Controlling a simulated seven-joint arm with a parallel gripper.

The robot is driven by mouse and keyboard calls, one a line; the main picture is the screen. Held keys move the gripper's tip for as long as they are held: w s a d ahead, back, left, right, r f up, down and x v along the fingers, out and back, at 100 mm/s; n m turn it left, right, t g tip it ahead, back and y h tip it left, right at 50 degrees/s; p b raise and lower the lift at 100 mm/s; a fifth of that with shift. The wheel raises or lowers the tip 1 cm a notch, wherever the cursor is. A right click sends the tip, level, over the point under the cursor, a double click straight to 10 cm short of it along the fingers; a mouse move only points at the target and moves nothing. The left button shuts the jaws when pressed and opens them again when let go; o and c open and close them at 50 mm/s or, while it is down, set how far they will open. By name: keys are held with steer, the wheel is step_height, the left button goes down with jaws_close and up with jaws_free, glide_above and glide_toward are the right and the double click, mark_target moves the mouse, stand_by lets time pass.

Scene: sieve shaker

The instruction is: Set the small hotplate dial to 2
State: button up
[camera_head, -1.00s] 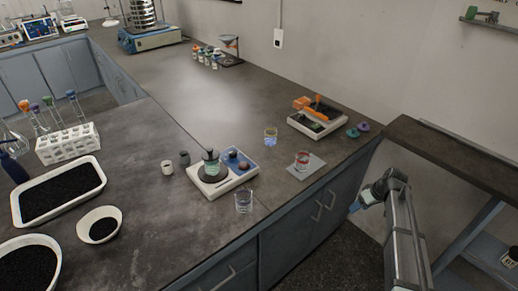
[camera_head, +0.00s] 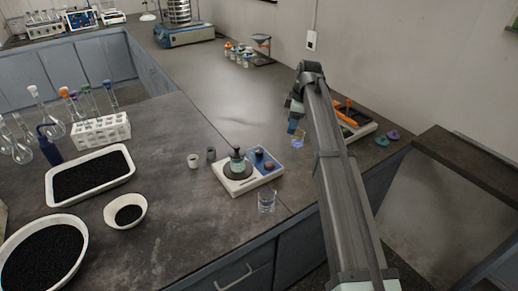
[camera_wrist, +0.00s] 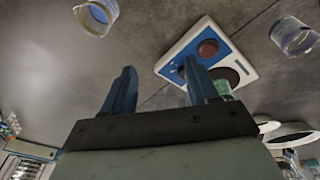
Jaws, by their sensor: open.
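The small hotplate (camera_head: 228,187) stands on the bench as a white unit with a round dark plate and a blue panel (camera_head: 260,160). A flask (camera_head: 237,163) with greenish contents stands on the plate. A reddish-brown dial (camera_head: 269,166) and a dark knob (camera_head: 259,153) sit on the panel. The wrist view shows the red dial (camera_wrist: 208,48) beyond my fingers; its setting is too small to read. My gripper (camera_wrist: 160,85) is open and empty, with blue fingers apart. In the head view my gripper (camera_head: 296,106) is above the bench, right of and behind the hotplate, not touching it.
A clear glass beaker (camera_head: 266,201) stands just in front of the hotplate. A beaker with blue liquid (camera_head: 298,140) stands near my gripper. Two small cups (camera_head: 194,160) stand left of the hotplate. A tray with orange items (camera_head: 362,128) is partly behind my arm.

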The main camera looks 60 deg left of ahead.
mark_target(259, 151)
steer(key=s+a+r+n+h, duration=0.2)
steer(key=s+a+n, duration=0.25)
steer(key=s, duration=0.65)
steer(key=shift+m+t, duration=0.4)
steer(key=shift+m, duration=0.05)
steer(key=f, duration=0.8)
steer(key=a+f, duration=0.1)
steer(key=f, duration=0.4)
steer(key=shift+w+f, duration=0.1)
steer(key=shift+w, duration=0.05)
steer(key=shift+c, duration=0.2)
steer(key=c, duration=1)
